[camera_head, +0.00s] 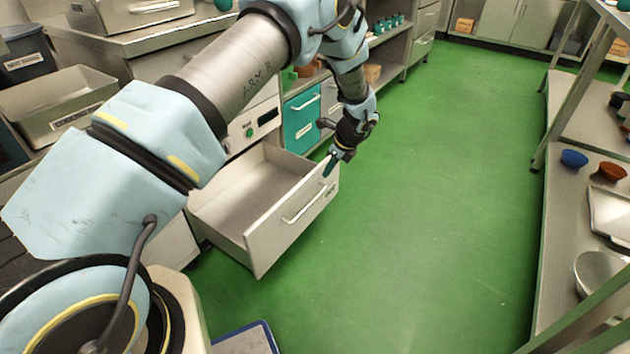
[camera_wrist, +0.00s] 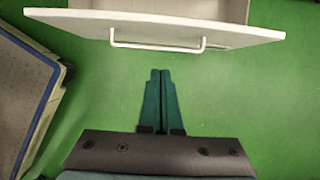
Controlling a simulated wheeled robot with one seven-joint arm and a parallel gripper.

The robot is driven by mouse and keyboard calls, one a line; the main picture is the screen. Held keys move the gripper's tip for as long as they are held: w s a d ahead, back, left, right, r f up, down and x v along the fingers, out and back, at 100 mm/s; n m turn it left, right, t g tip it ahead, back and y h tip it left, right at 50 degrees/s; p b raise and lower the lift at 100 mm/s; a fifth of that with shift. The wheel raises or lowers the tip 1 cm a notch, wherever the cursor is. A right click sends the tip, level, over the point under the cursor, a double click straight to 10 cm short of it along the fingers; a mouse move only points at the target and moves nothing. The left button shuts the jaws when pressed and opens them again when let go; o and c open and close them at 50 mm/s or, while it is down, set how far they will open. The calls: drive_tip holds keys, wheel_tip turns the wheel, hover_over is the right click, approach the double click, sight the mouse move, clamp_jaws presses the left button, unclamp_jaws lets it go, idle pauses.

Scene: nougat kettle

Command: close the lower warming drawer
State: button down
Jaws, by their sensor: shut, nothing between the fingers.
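The lower warming drawer (camera_head: 270,200) is pulled well out of its cabinet, over the green floor, and looks empty inside. Its pale front has a bar handle (camera_head: 304,205). In the wrist view, the drawer front (camera_wrist: 150,26) spans the top, with its white handle (camera_wrist: 158,46) facing my gripper. My gripper (camera_head: 330,164) is by the far right upper corner of the drawer front in the head view. In the wrist view, my gripper's teal fingers (camera_wrist: 160,72) are together, empty, and point at the handle with a small gap in the picture.
A control panel (camera_head: 252,128) and a teal drawer front (camera_head: 302,120) are in the cabinet row behind. An open grey bin (camera_head: 60,98) stands at left. A shelf rack (camera_head: 575,200) with bowls lines the right. The green floor (camera_head: 430,200) between is clear.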

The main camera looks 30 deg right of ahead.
drive_tip(key=x, duration=0.3)
drive_tip(key=w+x, duration=0.1)
drive_tip(key=x, duration=0.2)
drive_tip(key=w+a+r+x, duration=0.1)
drive_tip(key=x, duration=0.3)
drive_tip(key=shift+f+b, duration=0.15)
drive_tip(key=shift+b, duration=0.25)
drive_tip(key=shift+w+a, duration=0.35)
drive_tip(key=shift+w, duration=0.3)
drive_tip(key=w+a+b, duration=0.4)
drive_tip(key=w+a, duration=0.2)
drive_tip(key=w, duration=0.5)
drive_tip(key=w+a+b, duration=0.4)
drive_tip(key=w+a, duration=0.3)
drive_tip(key=w, duration=0.5)
drive_tip(key=shift+d, duration=0.1)
